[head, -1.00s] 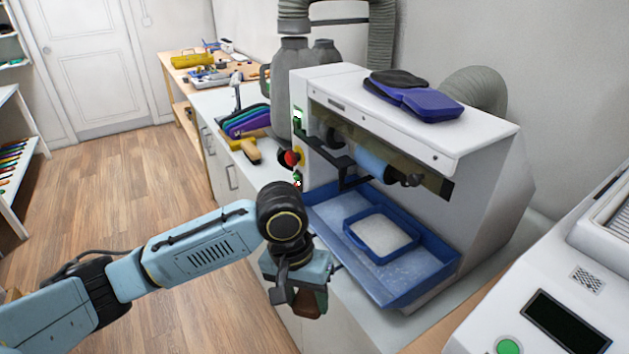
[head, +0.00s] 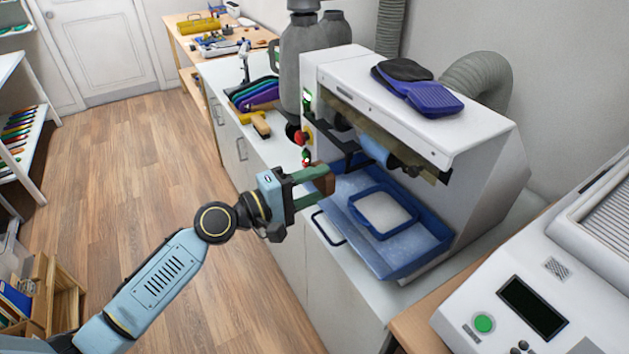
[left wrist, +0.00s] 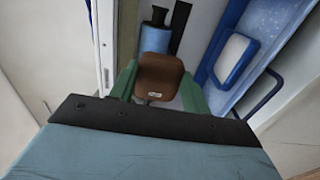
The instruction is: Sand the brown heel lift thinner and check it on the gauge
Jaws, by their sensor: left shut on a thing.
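My left gripper (head: 311,187) is shut on the brown heel lift (head: 325,181), which sits between its green fingers just in front of the sanding machine. In the left wrist view the brown heel lift (left wrist: 159,76) shows between the fingers, with its rounded end pointing away. The sanding machine (head: 470,185) is a white box with a blue sanding drum (head: 374,150) under its hood. The drum also shows in the left wrist view (left wrist: 155,39), beyond the lift and apart from it. I cannot make out the gauge. My right gripper is out of view.
A blue tray (head: 433,262) with a smaller blue-rimmed bin (head: 412,222) lies below the drum. A red button (head: 300,137) is on the machine's left side. A white device (head: 470,345) stands at lower right.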

